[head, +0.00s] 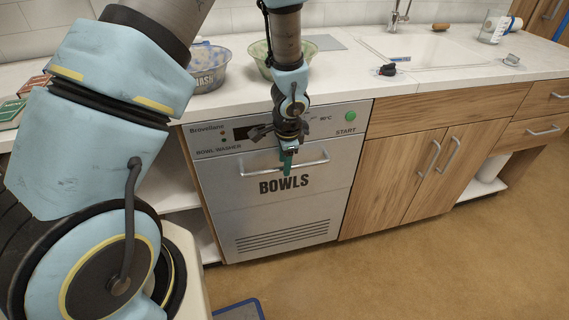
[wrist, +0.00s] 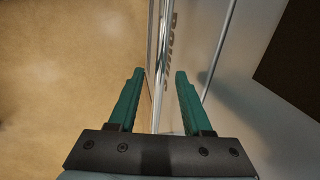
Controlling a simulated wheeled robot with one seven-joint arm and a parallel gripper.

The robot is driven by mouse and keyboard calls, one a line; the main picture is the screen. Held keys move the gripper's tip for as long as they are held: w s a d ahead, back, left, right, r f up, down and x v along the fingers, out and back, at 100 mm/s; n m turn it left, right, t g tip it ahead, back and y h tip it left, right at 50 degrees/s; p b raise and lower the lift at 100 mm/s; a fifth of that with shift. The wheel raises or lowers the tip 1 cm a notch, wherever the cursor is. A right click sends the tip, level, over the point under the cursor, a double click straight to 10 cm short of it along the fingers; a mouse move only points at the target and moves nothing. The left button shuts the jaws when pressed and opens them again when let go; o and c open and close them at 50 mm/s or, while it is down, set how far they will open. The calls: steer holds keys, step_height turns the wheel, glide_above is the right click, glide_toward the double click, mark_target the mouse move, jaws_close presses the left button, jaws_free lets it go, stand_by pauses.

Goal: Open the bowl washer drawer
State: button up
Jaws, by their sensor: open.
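The bowl washer (head: 283,215) is a grey front panel under the counter, marked "BOWLS", and its drawer is shut. A horizontal bar handle (head: 313,164) crosses its upper part. My gripper (head: 287,165) is at the middle of this handle, with its teal fingers pointing down and hiding part of the bar. In the wrist view my gripper (wrist: 156,75) is open. A bright bar that looks like the handle (wrist: 162,60) runs between the two fingers in the picture. I cannot tell whether a finger touches it.
A green START button (head: 350,116) is at the panel's upper right. Two bowls, one blue-grey (head: 207,78) and one green (head: 258,58), stand on the counter (head: 235,100). A sink (head: 430,50) and wooden cabinets (head: 400,170) are to the right. The floor (head: 400,275) in front is clear.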

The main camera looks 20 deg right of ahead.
steer(key=shift+w+f, duration=0.1)
steer(key=shift+f, duration=0.3)
jaws_close()
stand_by(1.3)
